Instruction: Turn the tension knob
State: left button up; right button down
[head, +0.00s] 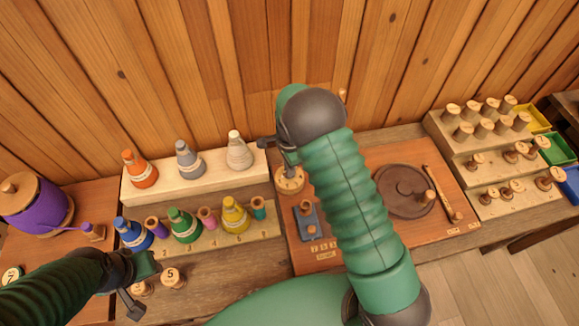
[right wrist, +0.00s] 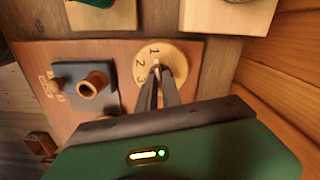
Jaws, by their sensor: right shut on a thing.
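The tension knob is a round light-wood dial (head: 289,183) on the reddish-brown board, and it also shows in the right wrist view (right wrist: 184,50) with the numbers 1, 2 and 3 on its face. My right gripper (head: 289,165) reaches down to it from above. In the right wrist view the fingers (right wrist: 157,72) are close together on the small raised grip at the dial's middle, which they mostly hide. My left gripper (head: 146,287) is at lower left, its fingers apart and empty, near numbered wooden spools (head: 173,278).
A blue-grey block with a wooden peg (head: 309,226) sits beside the knob. A dark round disc (head: 398,187) lies on the board's right. Thread cones stand on a pale rack (head: 203,180) at left. A stepped spool stand (head: 467,147) is at right.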

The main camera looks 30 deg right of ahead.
jog(key=shift+w+r, duration=0.15)
jog(key=shift+w, duration=0.05)
jog(key=c, duration=1.5)
grip_release()
jog(key=shift+s, duration=0.1)
notch_tip(320, 180, up, 17)
jog(key=shift+f+b, duration=0.15)
jog(key=shift+b, duration=0.5)
